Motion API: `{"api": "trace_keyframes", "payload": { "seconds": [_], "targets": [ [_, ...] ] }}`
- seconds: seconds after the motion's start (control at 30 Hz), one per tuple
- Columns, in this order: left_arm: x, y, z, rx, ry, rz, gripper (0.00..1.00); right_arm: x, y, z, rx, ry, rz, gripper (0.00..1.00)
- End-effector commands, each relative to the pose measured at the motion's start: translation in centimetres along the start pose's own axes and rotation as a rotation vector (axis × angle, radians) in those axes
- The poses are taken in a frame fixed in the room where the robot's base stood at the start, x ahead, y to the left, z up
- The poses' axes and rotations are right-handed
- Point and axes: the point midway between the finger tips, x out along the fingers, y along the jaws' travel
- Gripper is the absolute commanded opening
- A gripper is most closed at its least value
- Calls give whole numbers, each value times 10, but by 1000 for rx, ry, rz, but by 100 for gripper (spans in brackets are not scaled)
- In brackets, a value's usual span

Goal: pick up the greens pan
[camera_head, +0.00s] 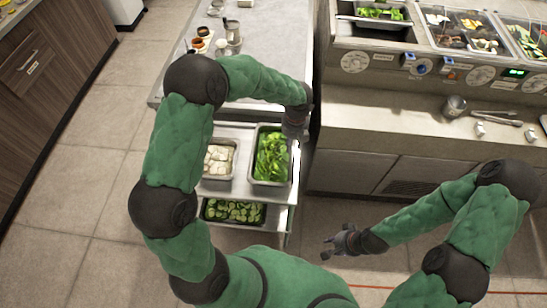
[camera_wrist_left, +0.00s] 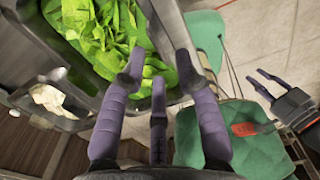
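The greens pan (camera_head: 270,183) is a metal pan of leafy greens on the upper level of the metal cart, at its right. In the left wrist view the pan (camera_wrist_left: 166,28) fills the upper left. My left gripper (camera_head: 293,136) is at the pan's right edge. Its fingers (camera_wrist_left: 159,68) are spread apart in the left wrist view, with the pan's edge between or just beyond them; contact cannot be told. My right gripper (camera_head: 334,242) is open and empty, low over the floor, and also shows in the left wrist view (camera_wrist_left: 263,82).
A pan of white pieces (camera_head: 219,158) stands left of the greens, close beside it. A pan of cucumber slices (camera_head: 233,212) sits lower in front. A counter (camera_head: 400,125) with food wells is on the right, a grey worktop (camera_head: 270,40) behind. Floor (camera_head: 110,165) at left is clear.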

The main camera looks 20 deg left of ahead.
Motion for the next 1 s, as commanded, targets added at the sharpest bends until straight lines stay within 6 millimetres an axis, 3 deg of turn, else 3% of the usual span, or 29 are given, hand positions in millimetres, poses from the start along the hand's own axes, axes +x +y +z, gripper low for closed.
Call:
{"api": "trace_keyframes", "payload": {
  "seconds": [0.43, 0.7, 0.8, 0.83, 1.0],
  "targets": [
    [49, 1, 0, -1, 2, 0, 32, 14, 5, -1, 0, 0, 0, 30],
    [52, 1, 1, -1, 0, -2, 32, 13, 5, -1, 0, 0, 0, 30],
    [52, 1, 1, -1, 0, -1, 4, 13, 5, -1, 0, 0, 0, 30],
    [52, 1, 1, -1, 0, -1, 0, 13, 5, -1, 0, 0, 0, 30],
    [51, 1, 2, -1, -2, -2, 0, 13, 5, -1, 0, 0, 0, 30]
  ]
}}
